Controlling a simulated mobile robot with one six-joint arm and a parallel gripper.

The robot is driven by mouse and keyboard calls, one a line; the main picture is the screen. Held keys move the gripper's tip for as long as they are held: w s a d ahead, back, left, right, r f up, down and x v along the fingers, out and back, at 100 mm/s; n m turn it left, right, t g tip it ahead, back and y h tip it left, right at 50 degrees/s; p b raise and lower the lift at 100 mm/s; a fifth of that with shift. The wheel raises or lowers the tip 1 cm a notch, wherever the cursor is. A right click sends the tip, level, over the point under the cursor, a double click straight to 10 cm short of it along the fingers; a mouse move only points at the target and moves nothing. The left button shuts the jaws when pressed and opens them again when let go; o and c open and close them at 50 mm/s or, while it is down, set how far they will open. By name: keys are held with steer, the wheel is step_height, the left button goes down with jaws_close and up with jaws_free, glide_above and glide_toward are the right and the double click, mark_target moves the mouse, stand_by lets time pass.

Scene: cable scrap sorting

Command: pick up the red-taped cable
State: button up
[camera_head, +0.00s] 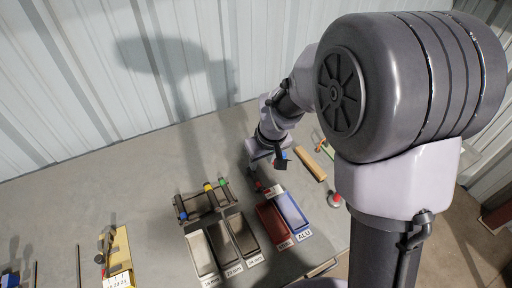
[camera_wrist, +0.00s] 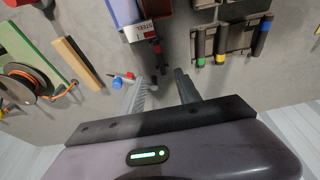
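A dark, short piece with a red band (camera_wrist: 157,46), seemingly the red-taped cable, lies on the table just beyond my fingertips in the wrist view. In the head view a small dark and red piece (camera_head: 258,185) shows just below my gripper (camera_head: 262,172). In the wrist view my gripper (camera_wrist: 160,80) is open, with a clear gap between its two fingers and nothing seen between them. The piece's far end is partly hidden or cut off.
A dark rack (camera_head: 205,201) carries blue-, yellow- and green-taped pieces. Grey bins (camera_head: 221,244), a red bin (camera_head: 262,211) and a blue bin (camera_head: 290,210) stand near. A small red-and-blue item (camera_wrist: 123,79) lies by the left finger. A wooden block (camera_head: 310,164) and cable spool (camera_wrist: 20,82) lie nearby.

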mark_target(255, 178)
steer(key=b+x, duration=0.4)
steer(key=x, duration=1)
steer(key=shift+w+a+f, duration=0.1)
steer(key=shift+w+f, duration=0.1)
steer(key=shift+w, duration=0.05)
steer(key=shift+r, duration=0.1)
steer(key=shift+s, duration=0.1)
steer(key=shift+c, duration=0.2)
jaws_close()
